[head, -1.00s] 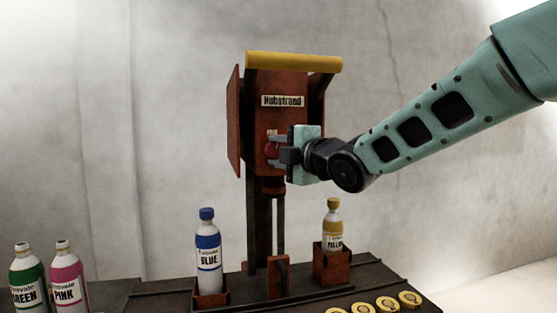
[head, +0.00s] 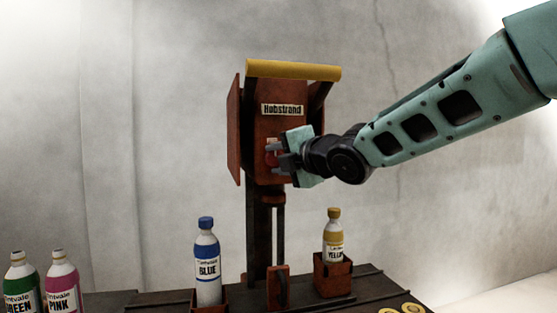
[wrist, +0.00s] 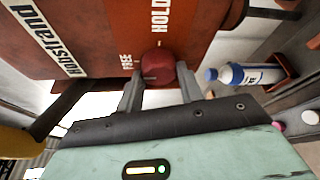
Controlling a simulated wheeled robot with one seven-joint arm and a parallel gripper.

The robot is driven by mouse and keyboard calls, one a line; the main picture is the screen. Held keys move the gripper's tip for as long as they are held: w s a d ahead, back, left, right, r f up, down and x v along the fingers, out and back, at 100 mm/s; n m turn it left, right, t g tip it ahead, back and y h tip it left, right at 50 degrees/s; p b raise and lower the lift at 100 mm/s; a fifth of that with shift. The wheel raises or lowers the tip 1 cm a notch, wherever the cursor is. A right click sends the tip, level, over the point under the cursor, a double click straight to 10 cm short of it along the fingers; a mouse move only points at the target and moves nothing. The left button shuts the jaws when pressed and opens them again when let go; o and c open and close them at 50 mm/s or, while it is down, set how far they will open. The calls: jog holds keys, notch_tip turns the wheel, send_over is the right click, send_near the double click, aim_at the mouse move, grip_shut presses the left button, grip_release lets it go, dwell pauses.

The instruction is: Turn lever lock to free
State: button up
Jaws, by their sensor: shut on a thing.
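The lever lock is a round red knob (wrist: 158,66) on the front of the rust-red machine head (head: 281,128) marked Hobstrand. In the wrist view the word FREE (wrist: 125,62) is printed left of the knob and HOLD (wrist: 160,18) above it. A small pale mark shows on the knob's lower left, but I cannot tell surely which word it points to. My gripper (wrist: 158,84) is shut on the knob, one finger on each side. In the head view my gripper (head: 275,157) is tilted and hides most of the knob.
A yellow bar (head: 293,70) tops the machine. Below stand a blue bottle (head: 207,262) and a yellow bottle (head: 334,238) in red holders. Green (head: 22,285) and pink (head: 62,283) bottles are at lower left.

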jog(key=o, duration=1)
jog(key=b+v, duration=0.1)
jog(key=v, duration=1.6)
jog(key=shift+s, duration=0.25)
jog(key=s+d+f+m+g+h+p, duration=0.1)
jog(key=s+f+m+g+h+p, duration=0.2)
jog(key=s+f+m, duration=0.4)
jog(key=s+f+m+g+h+p, duration=0.2)
jog(key=f+m+g+h+p, duration=0.15)
jog(key=f+m, duration=0.4)
jog(key=s+d+f+m+g+h+p, duration=0.1)
jog(key=s+d+f+m+g, duration=0.1)
jog(key=s, duration=0.6)
jog(key=s+d+f+m+g+h+p, duration=0.2)
jog(key=s+f+m+g, duration=0.2)
jog(key=s+f, duration=0.3)
jog(key=shift+s+d+g, duration=0.15)
jog(key=shift+s+g, duration=0.2)
jog(key=shift+s, duration=0.45)
